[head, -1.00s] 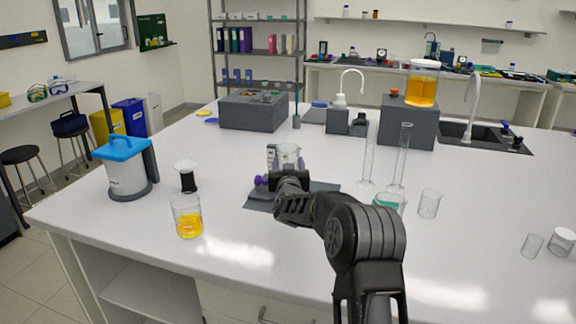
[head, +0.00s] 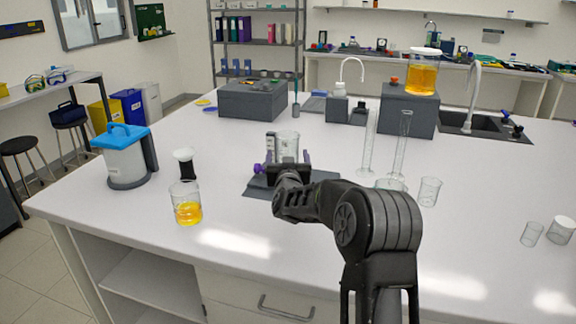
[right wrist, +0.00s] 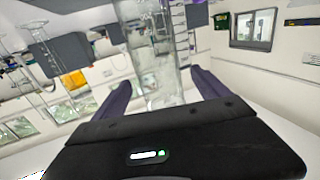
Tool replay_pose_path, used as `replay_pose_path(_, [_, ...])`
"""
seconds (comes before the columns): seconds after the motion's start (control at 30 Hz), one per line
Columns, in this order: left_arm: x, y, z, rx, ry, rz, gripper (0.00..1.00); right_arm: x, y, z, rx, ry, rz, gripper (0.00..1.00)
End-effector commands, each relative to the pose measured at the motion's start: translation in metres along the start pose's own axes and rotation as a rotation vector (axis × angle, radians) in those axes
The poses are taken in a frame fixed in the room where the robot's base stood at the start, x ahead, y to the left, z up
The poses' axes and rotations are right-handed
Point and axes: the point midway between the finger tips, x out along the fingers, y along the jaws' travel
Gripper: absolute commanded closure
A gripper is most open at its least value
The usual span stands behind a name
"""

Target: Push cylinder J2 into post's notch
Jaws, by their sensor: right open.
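A clear glass cylinder (head: 288,145), which I take to be J2, stands over the dark mat (head: 262,188); I can read no label. A narrow grey-and-white upright (head: 270,146), probably the post, stands close at its left; its notch cannot be made out. My right gripper (head: 284,165) is open in front of the cylinder. Its purple fingers show on both sides of the glass in the right wrist view (right wrist: 162,90), where the cylinder (right wrist: 152,55) rises between them with room beside it. The cylinder's foot is hidden by the gripper. My left gripper is out of view.
A beaker of orange liquid (head: 187,205), a black-waisted stand (head: 186,165) and a blue-lidded container (head: 123,155) stand left. Tall glass cylinders (head: 401,145) and a beaker (head: 429,191) stand right. A grey block (head: 408,112) is behind. The front table strip is clear.

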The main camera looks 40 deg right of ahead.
Motion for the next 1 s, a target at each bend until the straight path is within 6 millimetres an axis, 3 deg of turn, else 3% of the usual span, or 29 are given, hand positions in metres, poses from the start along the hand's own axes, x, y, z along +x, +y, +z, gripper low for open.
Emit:
replay_pose_path(0.1, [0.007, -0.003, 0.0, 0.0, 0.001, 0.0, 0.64, -0.02, 0.0, 0.001, 0.001, 0.001, -0.001, 0.15])
replay_pose_path(0.3, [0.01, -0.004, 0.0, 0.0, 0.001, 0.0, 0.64, -0.041, 0.0, 0.0, 0.0, 0.001, 0.0, 0.15])
replay_pose_path(1.0, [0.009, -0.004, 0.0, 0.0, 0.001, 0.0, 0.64, -0.043, 0.0, 0.0, 0.0, 0.0, 0.0, 0.15])
